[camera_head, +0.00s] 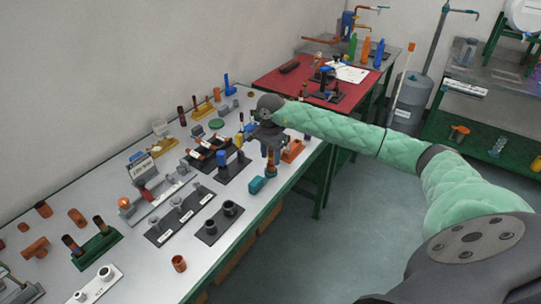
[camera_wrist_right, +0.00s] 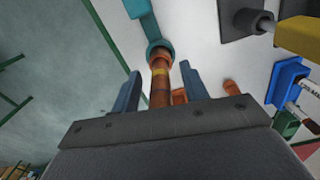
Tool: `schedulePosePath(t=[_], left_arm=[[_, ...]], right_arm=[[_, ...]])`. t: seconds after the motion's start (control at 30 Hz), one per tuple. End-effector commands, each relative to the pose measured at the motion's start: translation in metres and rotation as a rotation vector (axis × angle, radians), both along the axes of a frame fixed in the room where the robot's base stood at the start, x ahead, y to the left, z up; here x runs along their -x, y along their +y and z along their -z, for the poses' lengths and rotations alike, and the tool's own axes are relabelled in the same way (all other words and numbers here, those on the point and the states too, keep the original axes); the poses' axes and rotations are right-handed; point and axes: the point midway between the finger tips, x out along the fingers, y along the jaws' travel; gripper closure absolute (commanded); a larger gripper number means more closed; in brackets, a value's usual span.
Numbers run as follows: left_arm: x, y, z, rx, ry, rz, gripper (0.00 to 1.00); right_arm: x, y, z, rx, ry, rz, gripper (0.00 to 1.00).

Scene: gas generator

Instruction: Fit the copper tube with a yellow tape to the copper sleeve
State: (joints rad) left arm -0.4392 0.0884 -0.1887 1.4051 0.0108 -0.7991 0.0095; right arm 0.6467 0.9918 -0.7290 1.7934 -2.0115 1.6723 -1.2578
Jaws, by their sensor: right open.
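The copper tube (camera_wrist_right: 160,85) with a yellow tape band lies between the two fingers of my right gripper (camera_wrist_right: 161,88) in the wrist view. Gaps show on both sides of the tube, so the gripper is open around it. The tube's far end meets the round mouth of a teal fitting (camera_wrist_right: 140,12); how deep it sits is hidden. In the head view, my right gripper (camera_head: 271,150) points down over the tube (camera_head: 271,166), beside the teal fitting (camera_head: 257,185) near the table's right edge. I cannot tell which part is the copper sleeve. My left gripper is out of view.
The white table (camera_head: 225,248) is crowded with fittings and stands. A black stand with two sockets (camera_head: 220,222) is in front of the teal fitting. An orange holder (camera_head: 293,151) sits close behind the gripper. Open floor (camera_head: 345,240) lies to the right.

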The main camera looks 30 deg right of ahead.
Motion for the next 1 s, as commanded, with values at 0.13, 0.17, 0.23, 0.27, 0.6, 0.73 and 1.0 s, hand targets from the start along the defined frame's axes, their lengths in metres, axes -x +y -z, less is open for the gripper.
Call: schedulePosePath(t=[0.13, 0.17, 0.23, 0.27, 0.6, 0.73, 1.0], left_arm=[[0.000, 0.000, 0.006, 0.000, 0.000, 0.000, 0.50], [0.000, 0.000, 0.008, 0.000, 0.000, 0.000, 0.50], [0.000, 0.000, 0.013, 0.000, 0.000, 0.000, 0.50], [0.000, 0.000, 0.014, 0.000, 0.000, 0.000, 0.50], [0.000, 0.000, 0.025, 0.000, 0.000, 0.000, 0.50], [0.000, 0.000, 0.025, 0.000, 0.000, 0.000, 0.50], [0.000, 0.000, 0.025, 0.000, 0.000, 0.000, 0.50]], right_arm=[[-0.001, 0.000, -0.012, 0.000, -0.004, 0.000, 0.55], [-0.001, 0.000, -0.016, 0.000, -0.004, 0.000, 0.55], [-0.001, -0.001, -0.026, 0.002, -0.005, 0.000, 0.55], [-0.001, -0.001, -0.031, 0.001, -0.004, -0.001, 0.55], [-0.001, 0.000, -0.072, 0.000, -0.002, 0.000, 0.55], [0.000, 0.000, -0.076, 0.000, -0.001, 0.000, 0.55], [0.000, 0.000, -0.077, 0.000, 0.000, 0.000, 0.55]])
